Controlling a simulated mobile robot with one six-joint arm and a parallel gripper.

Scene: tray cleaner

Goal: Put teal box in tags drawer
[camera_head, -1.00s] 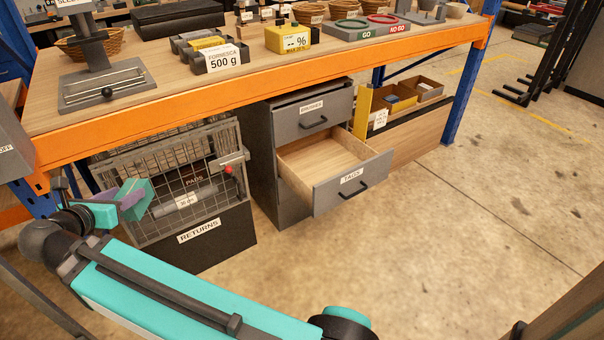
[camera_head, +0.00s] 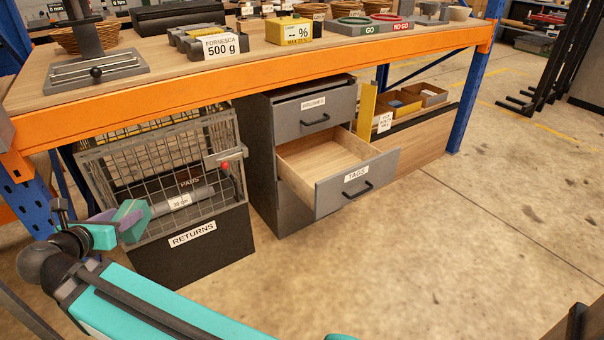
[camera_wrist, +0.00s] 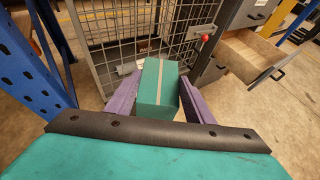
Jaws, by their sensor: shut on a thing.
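The teal box (camera_wrist: 158,88), with a pale stripe across it, is held between the purple fingers of my gripper (camera_wrist: 160,100) in the wrist view. In the head view the teal box (camera_head: 131,220) shows at the left, at the end of my gripper (camera_head: 112,219), in front of the wire cage. The tags drawer (camera_head: 357,183) is pulled open, with a pale wooden inside that looks empty. It stands to the right of my gripper, well apart from it. The drawer also shows at the upper right of the wrist view (camera_wrist: 262,62).
A wire cage (camera_head: 160,180) above a black RETURNS bin (camera_head: 192,250) stands between my gripper and the grey drawer cabinet (camera_head: 262,165). The orange-edged table (camera_head: 250,72) overhangs both. A blue post (camera_head: 465,95) stands at the right. The floor in front is clear.

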